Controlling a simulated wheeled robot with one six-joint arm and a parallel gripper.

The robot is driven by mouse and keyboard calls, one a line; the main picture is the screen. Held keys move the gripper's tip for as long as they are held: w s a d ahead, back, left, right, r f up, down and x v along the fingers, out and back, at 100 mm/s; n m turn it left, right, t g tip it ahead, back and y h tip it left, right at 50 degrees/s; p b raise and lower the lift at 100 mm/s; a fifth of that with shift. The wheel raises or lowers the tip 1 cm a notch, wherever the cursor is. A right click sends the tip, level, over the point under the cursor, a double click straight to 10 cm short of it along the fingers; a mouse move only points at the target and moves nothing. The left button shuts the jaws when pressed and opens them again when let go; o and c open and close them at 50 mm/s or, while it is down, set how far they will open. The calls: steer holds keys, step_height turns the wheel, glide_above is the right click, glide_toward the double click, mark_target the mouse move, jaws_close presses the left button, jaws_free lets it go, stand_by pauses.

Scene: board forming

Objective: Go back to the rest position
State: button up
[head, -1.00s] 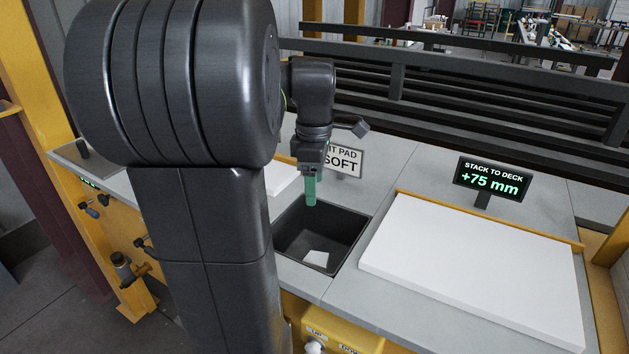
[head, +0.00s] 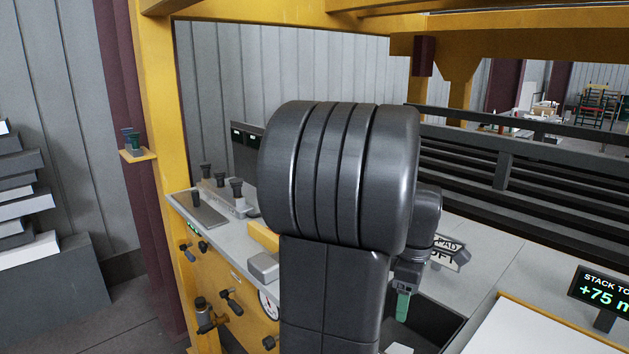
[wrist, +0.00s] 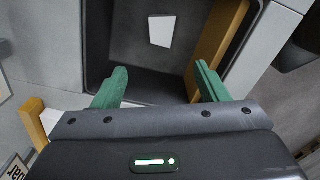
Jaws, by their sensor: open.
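My gripper (head: 403,306) hangs over the dark square bin (head: 440,318) set into the grey bench, with its green fingers pointing down. In the wrist view my gripper (wrist: 158,88) is open, its two green fingers well apart with nothing between them. A small white piece (wrist: 162,30) lies on the bin floor below and beyond the fingers. My large dark arm joint hides part of the bench in the head view.
A white stack (head: 525,330) lies right of the bin, beside a "+75 mm" display (head: 602,292). A "pad soft" sign (head: 447,252) stands behind my gripper. Control levers (head: 220,182) stand at the left. A dark slatted rail (head: 520,165) runs behind, and a yellow beam (head: 300,22) crosses above.

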step_height(320, 180, down, 7)
steer(key=shift+r, duration=0.1)
steer(key=shift+r+p, duration=0.8)
steer(key=shift+p, duration=0.1)
steer(key=shift+f, duration=0.1)
